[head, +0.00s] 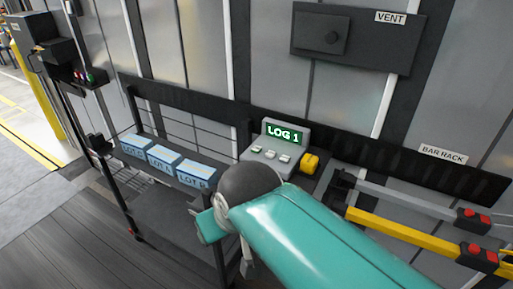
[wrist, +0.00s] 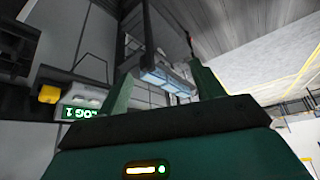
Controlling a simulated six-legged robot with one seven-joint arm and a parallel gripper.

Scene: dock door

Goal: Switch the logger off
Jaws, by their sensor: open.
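The logger (head: 256,166) is a grey box with a sloped face on the shelf by the wall. Its lit green display reads "LOG 1". Several pale buttons sit in a row below the display, and a yellow block (head: 310,163) is at its right side. In the wrist view the logger (wrist: 90,96) appears upside down at the left, outside my fingers, with the yellow block (wrist: 48,93) beside it. My gripper (wrist: 164,82) is open, its two green fingers apart with nothing held. In the head view my arm hides most of the gripper, below the logger.
Several blue lot boxes (head: 163,157) stand on the shelf left of the logger. A grey bar (head: 415,199) and a yellow bar (head: 405,229) with red-buttoned ends lie at the right. A vent panel (head: 365,45) is above. A dark post (head: 105,165) stands at the left.

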